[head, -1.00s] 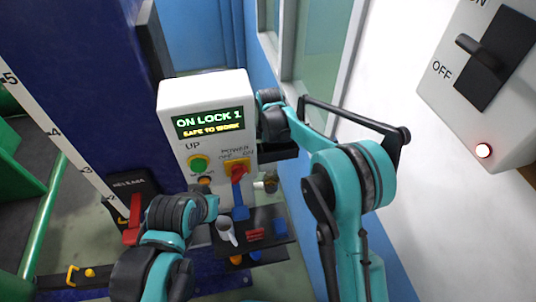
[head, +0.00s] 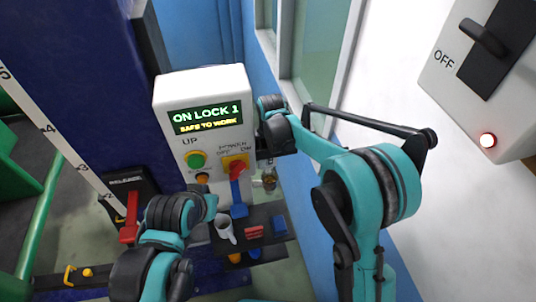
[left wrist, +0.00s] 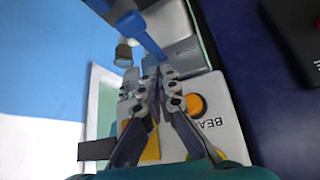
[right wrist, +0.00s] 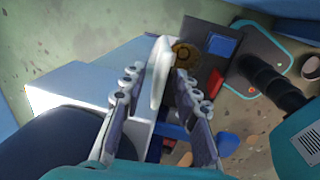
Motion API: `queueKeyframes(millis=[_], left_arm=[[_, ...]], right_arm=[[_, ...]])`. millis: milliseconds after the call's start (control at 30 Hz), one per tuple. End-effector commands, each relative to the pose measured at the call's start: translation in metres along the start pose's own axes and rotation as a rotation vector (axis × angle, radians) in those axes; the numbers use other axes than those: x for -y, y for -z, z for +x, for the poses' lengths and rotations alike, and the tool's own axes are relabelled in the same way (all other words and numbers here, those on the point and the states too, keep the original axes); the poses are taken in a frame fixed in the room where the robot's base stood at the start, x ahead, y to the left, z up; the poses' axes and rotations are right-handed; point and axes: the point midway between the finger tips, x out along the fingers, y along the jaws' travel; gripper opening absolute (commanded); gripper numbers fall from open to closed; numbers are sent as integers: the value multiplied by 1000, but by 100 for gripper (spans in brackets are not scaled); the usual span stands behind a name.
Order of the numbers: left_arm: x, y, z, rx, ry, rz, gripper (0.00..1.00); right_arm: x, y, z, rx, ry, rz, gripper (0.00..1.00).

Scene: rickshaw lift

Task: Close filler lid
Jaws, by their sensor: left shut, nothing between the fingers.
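In the right wrist view, a pale lid-like disc (right wrist: 160,75) stands nearly edge-on between the spread fingers of my right gripper (right wrist: 155,85), beside a round brass-coloured filler opening (right wrist: 185,54). Contact between the disc and the fingers is unclear. The head view shows a small amber filler cup (head: 269,180) at the right side of the control box (head: 205,130); its lid is too small to make out. My left gripper (left wrist: 160,74) is shut and empty, in front of the box's button face.
A blue handle (head: 238,192) hangs from the red power switch. Below the box, a dark shelf (head: 262,222) holds a white mug (head: 224,228), a red item (head: 254,232) and blue items. A red release lever (head: 130,216) is at left; a wall switch box (head: 485,75) is at right.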

Motion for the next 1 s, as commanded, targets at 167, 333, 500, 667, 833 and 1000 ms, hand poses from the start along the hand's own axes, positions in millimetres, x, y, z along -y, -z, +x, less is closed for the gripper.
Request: queueKeyframes(millis=[167,333,500,667,833,1000], left_arm=[[0,0,0,0,0,0,0],[0,0,0,0,0,0,0],[0,0,0,0,0,0,0],[0,0,0,0,0,0,0],[0,0,0,0,0,0,0],[0,0,0,0,0,0,0]], right_arm=[[0,0,-19,0,0,0,30],[0,0,-56,0,0,0,30],[0,0,-91,0,0,0,30],[0,0,-112,0,0,0,30],[0,0,-120,0,0,0,30],[0,0,-120,0,0,0,30]])
